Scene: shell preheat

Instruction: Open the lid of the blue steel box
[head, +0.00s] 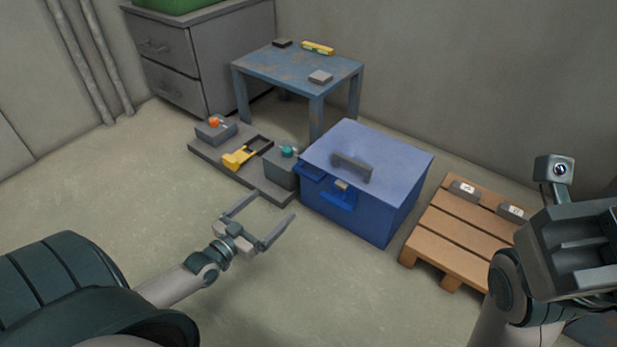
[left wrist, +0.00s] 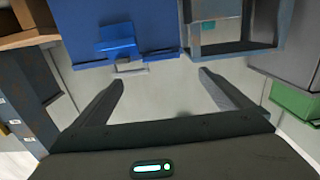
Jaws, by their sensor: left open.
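The blue steel box (head: 360,205) stands on the floor right of centre in the head view, its lid (head: 385,150) down. A grey handle (head: 351,167) is on the lid. A small light catch (head: 342,186) and a blue front tab (head: 337,201) are on the near side. The box also shows at the top of the left wrist view (left wrist: 75,25). My left gripper (head: 264,210) is open and empty, in front of the box and to its left, touching nothing. Its fingers also show in the left wrist view (left wrist: 162,82). My right gripper (head: 580,250) is at the right edge, its fingers unclear.
A grey base (head: 215,155) with an orange knob, a yellow lever and a teal knob lies left of the box. A blue table (head: 290,68) and a grey drawer cabinet (head: 200,60) stand behind. A wooden pallet (head: 455,230) is to the right. Floor in front is clear.

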